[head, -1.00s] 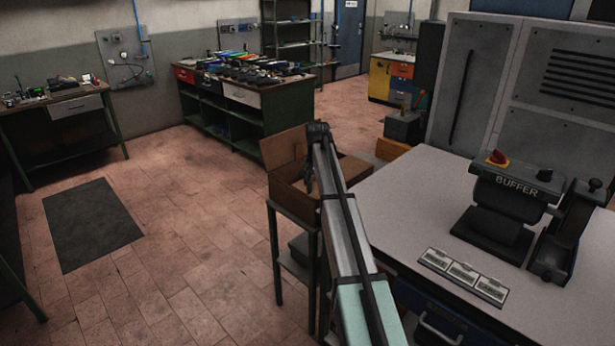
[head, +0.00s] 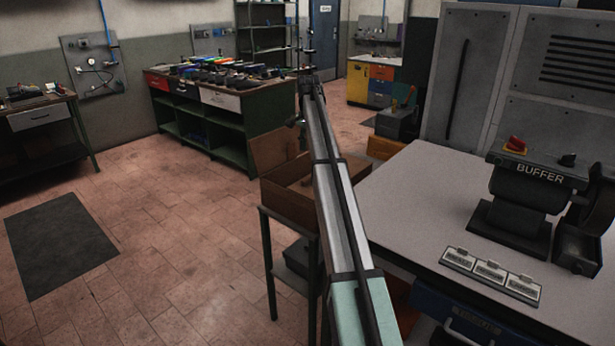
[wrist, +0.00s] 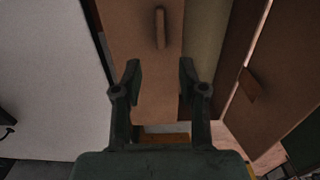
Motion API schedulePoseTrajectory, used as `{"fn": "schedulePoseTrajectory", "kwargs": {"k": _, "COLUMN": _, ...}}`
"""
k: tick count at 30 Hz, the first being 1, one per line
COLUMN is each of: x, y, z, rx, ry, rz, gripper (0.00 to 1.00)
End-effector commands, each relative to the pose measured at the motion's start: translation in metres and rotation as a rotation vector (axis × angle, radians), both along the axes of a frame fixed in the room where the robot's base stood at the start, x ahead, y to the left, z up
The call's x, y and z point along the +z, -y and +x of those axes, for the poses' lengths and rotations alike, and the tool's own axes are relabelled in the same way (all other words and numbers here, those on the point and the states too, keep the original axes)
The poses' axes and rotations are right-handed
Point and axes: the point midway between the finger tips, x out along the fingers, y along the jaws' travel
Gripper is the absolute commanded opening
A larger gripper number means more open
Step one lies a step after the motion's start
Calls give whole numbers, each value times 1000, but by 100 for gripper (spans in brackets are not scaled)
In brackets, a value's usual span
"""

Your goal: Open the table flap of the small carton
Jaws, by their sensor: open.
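The small brown carton (head: 287,208) sits on a dark stand beside the grey work table in the head view. One of its flaps (head: 274,150) stands raised at the far left side. My arm covers the carton's table side there. In the wrist view a brown flap (wrist: 148,62) with a small raised tab (wrist: 160,28) lies beyond and between my fingers, next to the table. My gripper (wrist: 158,78) is open and empty. I cannot tell whether a finger touches the flap. Another brown panel with a tab (wrist: 248,85) shows at the right.
The grey work table (head: 415,205) fills the right side and carries the buffer machine (head: 525,190) and a row of labels (head: 490,273). It also shows left in the wrist view (wrist: 50,80). A green bench (head: 240,130) stands behind.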

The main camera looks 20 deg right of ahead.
Motion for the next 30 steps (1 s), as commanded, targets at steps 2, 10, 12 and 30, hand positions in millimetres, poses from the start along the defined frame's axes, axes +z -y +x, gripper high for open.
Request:
{"fn": "schedulePoseTrajectory", "kwargs": {"k": 2, "x": -16, "y": -1, "z": -2, "rx": 1, "ry": -3, "rz": 1, "gripper": 42}}
{"fn": "schedulePoseTrajectory", "kwargs": {"k": 10, "x": -69, "y": -1, "z": -2, "rx": 1, "ry": -3, "rz": 1, "gripper": 42}}
{"fn": "schedulePoseTrajectory", "kwargs": {"k": 12, "x": -83, "y": -1, "z": -2, "rx": 1, "ry": -3, "rz": 1, "gripper": 42}}
{"fn": "schedulePoseTrajectory", "kwargs": {"k": 30, "x": -128, "y": 0, "z": 0, "rx": 1, "ry": 0, "rz": 0, "gripper": 42}}
